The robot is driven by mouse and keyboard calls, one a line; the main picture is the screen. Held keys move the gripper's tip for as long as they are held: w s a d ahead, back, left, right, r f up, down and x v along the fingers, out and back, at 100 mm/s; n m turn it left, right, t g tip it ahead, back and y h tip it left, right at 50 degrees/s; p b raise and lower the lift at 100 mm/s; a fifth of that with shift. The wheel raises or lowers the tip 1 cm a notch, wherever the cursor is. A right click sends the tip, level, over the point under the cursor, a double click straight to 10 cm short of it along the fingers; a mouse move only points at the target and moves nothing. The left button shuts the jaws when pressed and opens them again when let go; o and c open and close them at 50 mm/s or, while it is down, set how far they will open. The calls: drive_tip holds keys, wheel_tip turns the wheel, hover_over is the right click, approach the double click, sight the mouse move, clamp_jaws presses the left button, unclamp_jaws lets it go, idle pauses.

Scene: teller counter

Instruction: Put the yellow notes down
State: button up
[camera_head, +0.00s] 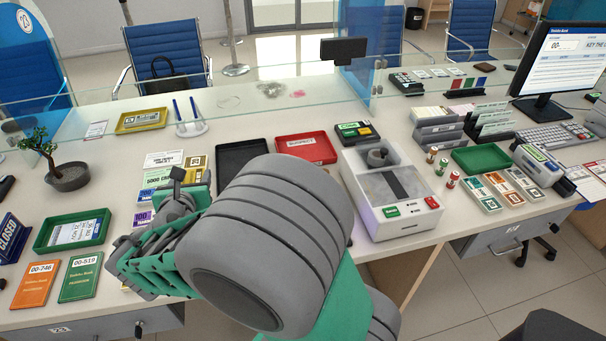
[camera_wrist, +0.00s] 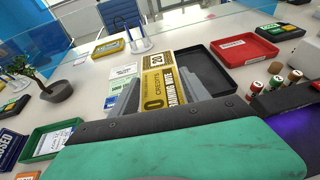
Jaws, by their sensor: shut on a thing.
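The yellow notes (camera_wrist: 157,86) are a banded bundle marked 20 and "BANKING NOTE". In the wrist view they stand between the two grey fingers of my gripper (camera_wrist: 153,97), which is shut on them. Their lower end is hidden behind my gripper body. In the head view my arm covers most of the gripper, and a small yellow patch shows left of the black tray (camera_head: 235,158). The bundle appears over the counter (camera_head: 100,150), just left of that tray (camera_wrist: 205,72). I cannot tell whether it touches the surface.
Coloured note stacks (camera_head: 158,180) lie left of the gripper. A red tray (camera_head: 305,147) marked "SUSPECT" and a white counting machine (camera_head: 390,195) stand to the right. A green tray (camera_head: 72,231) and a potted plant (camera_head: 70,178) are at left. A glass screen (camera_head: 280,95) runs behind.

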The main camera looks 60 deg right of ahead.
drive_tip(key=s+d+r+m+g+h, duration=0.25)
drive_tip(key=s+d+m+g, duration=0.25)
drive_tip(key=s+d, duration=0.55)
drive_tip(key=s+d+r+m+g+y+b, duration=0.1)
drive_tip(key=s+d+m+g, duration=0.35)
drive_tip(key=s, duration=0.45)
drive_tip(key=s+d+m+g, duration=0.3)
drive_tip(key=s+m+g, duration=0.15)
drive_tip(key=s, duration=0.45)
drive_tip(key=s+d+r+m+g+y+b, duration=0.1)
drive_tip(key=s+d+m+g, duration=0.3)
drive_tip(key=s, duration=0.5)
drive_tip(key=n+g+b, duration=0.1)
drive_tip(key=b, duration=0.1)
hover_over(390, 186)
drive_tip(key=a, duration=0.1)
wheel_tip(390, 186, down, 8)
drive_tip(key=shift+f, duration=0.1)
drive_tip(key=shift+d+f, duration=0.2)
drive_tip(key=f, duration=0.4)
drive_tip(key=shift+d, duration=0.4)
